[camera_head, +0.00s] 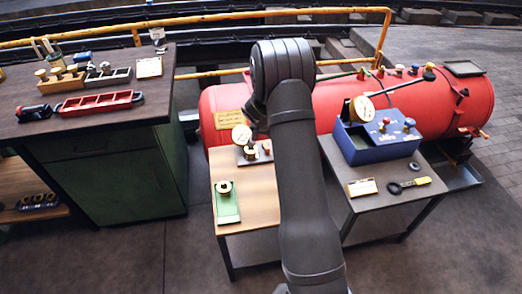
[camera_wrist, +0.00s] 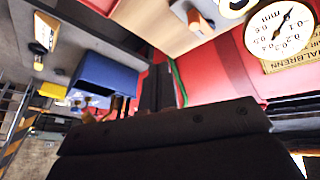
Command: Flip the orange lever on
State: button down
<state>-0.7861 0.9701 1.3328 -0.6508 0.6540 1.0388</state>
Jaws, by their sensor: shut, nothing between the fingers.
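I cannot make out a clear orange lever in either view. The red boiler (camera_head: 330,100) lies across the back, with several small valves and handles on its top, and my arm hides part of it. It also fills much of the wrist view (camera_wrist: 213,70). Small orange-brown parts (camera_wrist: 97,101) show beside the blue box in the wrist view, too blurred to name. My gripper (camera_wrist: 157,88) is shut and empty in the wrist view, dark against the red boiler. In the head view its fingers are hidden behind my arm.
A blue box (camera_head: 361,150) with a gauge and knobs stands on the right table, beside a yellow-handled tool (camera_head: 417,182). A wooden table (camera_head: 262,208) stands left of it. A green cabinet (camera_head: 125,172) is at left. A yellow rail (camera_head: 215,21) runs behind.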

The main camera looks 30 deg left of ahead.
jog(key=s+a+f+n+t+y, duration=0.1)
jog(key=s+a+f+n+t, duration=0.1)
jog(key=s+a+f+n, duration=0.2)
jog(key=a+f+n, duration=0.1)
jog(key=a+n, duration=0.1)
jog(key=shift+s+n, duration=0.2)
jog(key=shift+n, duration=0.2)
jog(key=shift+a+f, duration=0.1)
jog(key=x, duration=1)
